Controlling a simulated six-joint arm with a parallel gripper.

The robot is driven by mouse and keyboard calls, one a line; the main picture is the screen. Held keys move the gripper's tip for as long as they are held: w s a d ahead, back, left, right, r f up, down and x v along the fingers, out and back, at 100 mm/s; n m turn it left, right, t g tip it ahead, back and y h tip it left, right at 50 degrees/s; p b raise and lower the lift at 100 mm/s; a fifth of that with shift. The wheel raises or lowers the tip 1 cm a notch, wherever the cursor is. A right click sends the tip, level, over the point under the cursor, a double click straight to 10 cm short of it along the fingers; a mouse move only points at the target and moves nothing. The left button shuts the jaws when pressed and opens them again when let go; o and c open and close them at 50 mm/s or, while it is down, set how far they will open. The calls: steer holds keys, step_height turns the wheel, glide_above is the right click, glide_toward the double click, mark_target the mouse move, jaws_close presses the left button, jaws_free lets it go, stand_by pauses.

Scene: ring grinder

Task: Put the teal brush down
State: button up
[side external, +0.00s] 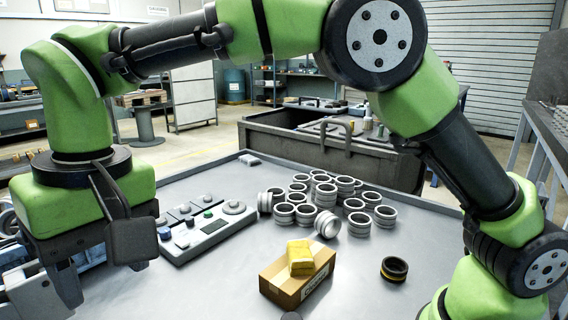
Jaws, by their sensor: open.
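I cannot make out a teal brush anywhere in the side external view. My gripper (100,275) hangs at the left, over the left edge of the grey table (210,280). Its dark fingers are apart, and I see nothing held between them. The finger tips partly cover what lies below and behind them.
A cardboard box (285,288) with a yellow cloth (301,258) on top stands at the front. Several metal rings (327,224) cluster at the back, right of a control panel (208,231). A black-and-yellow ring (394,269) lies alone at right. The front-left table is clear.

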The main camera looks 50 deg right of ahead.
steer(key=s+d+r+m+t+y, duration=0.1)
steer(key=s+d+r, duration=0.1)
steer(key=d+r, duration=0.45)
steer(key=s+d+r+m+t+y, duration=0.1)
steer(key=s+d+r+t, duration=0.15)
steer(key=d, duration=0.65)
steer(key=s+d+f+m+t+h, duration=0.1)
steer(key=s+d+f+m+t, duration=0.2)
steer(key=s+d, duration=0.5)
steer(key=s, duration=0.3)
steer(key=shift+s+d, duration=0.15)
steer(key=shift+d, duration=0.2)
